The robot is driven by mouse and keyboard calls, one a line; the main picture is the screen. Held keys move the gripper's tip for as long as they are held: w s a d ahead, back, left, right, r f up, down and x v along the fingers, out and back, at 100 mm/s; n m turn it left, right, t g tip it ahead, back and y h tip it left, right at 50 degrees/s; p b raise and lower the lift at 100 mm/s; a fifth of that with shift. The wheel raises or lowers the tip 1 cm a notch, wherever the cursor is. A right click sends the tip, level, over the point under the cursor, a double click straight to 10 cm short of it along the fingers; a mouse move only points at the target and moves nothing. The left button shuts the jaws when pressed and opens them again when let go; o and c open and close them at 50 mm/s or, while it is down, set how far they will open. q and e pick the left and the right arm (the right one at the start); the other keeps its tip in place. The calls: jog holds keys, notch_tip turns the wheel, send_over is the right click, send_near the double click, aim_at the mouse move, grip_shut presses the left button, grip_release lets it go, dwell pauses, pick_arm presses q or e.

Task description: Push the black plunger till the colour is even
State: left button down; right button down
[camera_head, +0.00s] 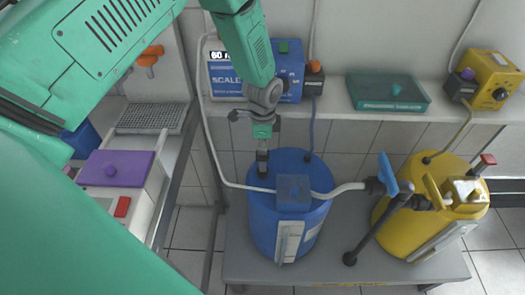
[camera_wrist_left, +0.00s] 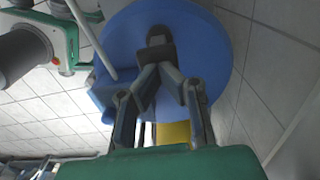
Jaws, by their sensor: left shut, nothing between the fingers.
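A blue barrel (camera_head: 262,222) stands on the low grey shelf, and its round top fills much of the left wrist view (camera_wrist_left: 205,60). The black plunger (camera_wrist_left: 156,38) stands on that top. My left gripper (camera_head: 262,152) points straight down over the back left part of the barrel top. It is shut and empty, and its fingertips (camera_wrist_left: 160,72) overlap the plunger's near edge in the wrist view. I cannot tell whether they touch. In the head view the gripper mostly hides the plunger. My right gripper is not in view.
A white hose crosses the barrel top beside a blue box (camera_head: 293,190). A blue-handled valve (camera_head: 388,175) stands between the blue barrel and a yellow barrel (camera_head: 450,200). A scale box (camera_head: 225,78) and a green tray (camera_head: 387,92) sit on the upper ledge.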

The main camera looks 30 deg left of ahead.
pick_arm(q)
notch_tip(320, 180, up, 8)
jog(key=shift+d+r, duration=0.2)
jog(key=shift+d, duration=0.1)
jog(key=shift+a+f, duration=0.15)
jog(key=shift+a, duration=0.4)
jog(key=r+b, duration=0.5)
jog(key=shift+w+d+r, duration=0.1)
jog(key=shift+d+r, duration=0.05)
jog(key=shift+d, duration=0.05)
jog(key=shift+a, duration=0.1)
